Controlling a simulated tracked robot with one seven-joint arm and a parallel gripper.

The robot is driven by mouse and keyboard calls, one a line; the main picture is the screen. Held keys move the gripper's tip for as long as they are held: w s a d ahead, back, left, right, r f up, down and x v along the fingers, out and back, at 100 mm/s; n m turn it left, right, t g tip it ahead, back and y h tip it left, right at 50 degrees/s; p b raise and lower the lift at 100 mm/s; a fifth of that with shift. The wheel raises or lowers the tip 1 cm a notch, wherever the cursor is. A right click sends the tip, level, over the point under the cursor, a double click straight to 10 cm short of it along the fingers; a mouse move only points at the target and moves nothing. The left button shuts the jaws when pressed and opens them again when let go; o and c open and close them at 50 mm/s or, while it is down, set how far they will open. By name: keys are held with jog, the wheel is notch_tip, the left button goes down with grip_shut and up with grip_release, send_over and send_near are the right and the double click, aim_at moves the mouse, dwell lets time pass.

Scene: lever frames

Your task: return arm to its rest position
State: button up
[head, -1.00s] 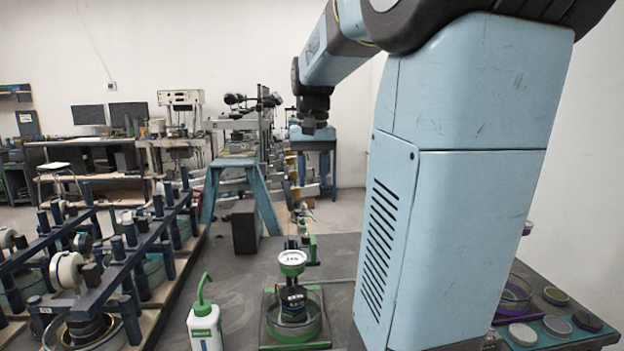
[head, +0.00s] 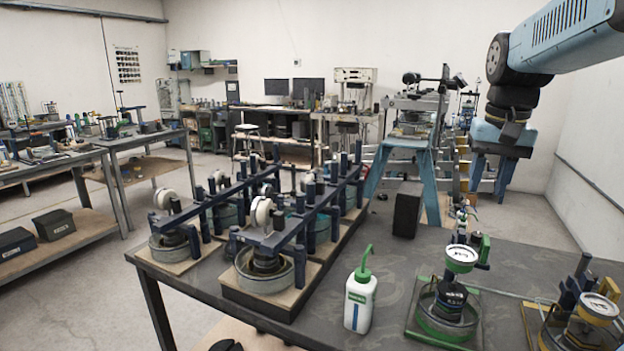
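My light-blue arm (head: 560,38) reaches in from the upper right of the head view. Its dark wrist joints hang down at its end. The lever frames (head: 300,215) stand in rows on the table, with white dials and round dishes. My gripper appears apart from them.
A white bottle with a green spout (head: 361,295) stands at the table's front. A green-ringed dial device (head: 448,300) and another dial device (head: 585,318) stand to its right. Open floor (head: 150,255) lies left.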

jog(key=s+a+f+n+t, duration=0.4)
jog(key=s+a+f, duration=0.2)
jog(key=s+a, duration=0.4)
jog(key=shift+s+f, duration=0.1)
jog(key=shift+s, duration=0.05)
